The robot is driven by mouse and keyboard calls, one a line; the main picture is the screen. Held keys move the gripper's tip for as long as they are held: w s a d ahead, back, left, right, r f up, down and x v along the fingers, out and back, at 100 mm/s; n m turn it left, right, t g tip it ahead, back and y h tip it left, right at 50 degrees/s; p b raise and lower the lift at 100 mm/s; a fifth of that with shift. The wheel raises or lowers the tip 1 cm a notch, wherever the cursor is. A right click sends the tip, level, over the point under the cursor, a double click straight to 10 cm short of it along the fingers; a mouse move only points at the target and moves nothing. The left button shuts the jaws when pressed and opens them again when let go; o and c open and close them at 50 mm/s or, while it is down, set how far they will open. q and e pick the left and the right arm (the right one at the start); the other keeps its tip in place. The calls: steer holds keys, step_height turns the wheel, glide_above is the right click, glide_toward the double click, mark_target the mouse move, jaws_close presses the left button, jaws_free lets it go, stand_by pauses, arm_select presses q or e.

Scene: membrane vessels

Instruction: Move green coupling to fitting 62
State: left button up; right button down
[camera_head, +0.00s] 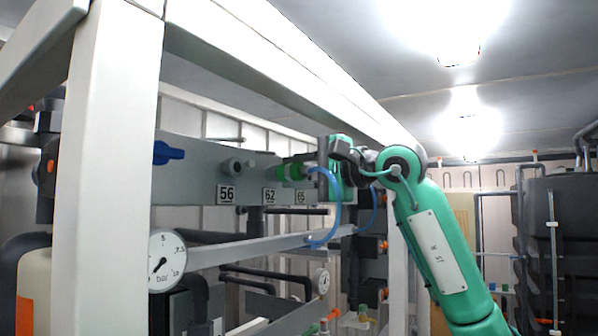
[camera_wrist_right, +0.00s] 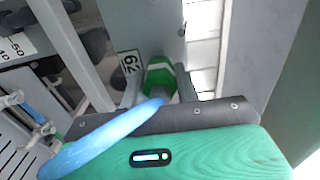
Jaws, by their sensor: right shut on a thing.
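The green coupling (camera_head: 291,171) is at the panel by label 62 (camera_head: 269,196) in the head view. In the right wrist view the green coupling (camera_wrist_right: 160,74), with a white stripe, lies right beside label 62 (camera_wrist_right: 130,64). My right gripper (camera_head: 312,168) comes in from the right and is shut on the coupling; its fingers (camera_wrist_right: 160,92) lie on either side of it. A blue hose (camera_head: 334,205) loops down from the coupling end. Fitting 62 itself is hidden behind the coupling, so I cannot tell how far they are joined. My left gripper is not in view.
A grey fitting (camera_head: 238,166) sticks out above label 56 (camera_head: 227,194), and a blue piece (camera_head: 167,153) is further left. Label 65 (camera_head: 301,197) is close on the right. A white frame post (camera_head: 105,170) and a pressure gauge (camera_head: 167,260) stand in front.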

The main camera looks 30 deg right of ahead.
steer(key=shift+w+a, duration=0.15)
steer(key=shift+w, duration=0.1)
steer(key=c, duration=0.9)
jaws_free()
steer(key=shift+s, duration=0.2)
steer(key=b+v, duration=0.6)
steer(key=v, duration=0.7)
steer(key=shift+s+d, duration=0.2)
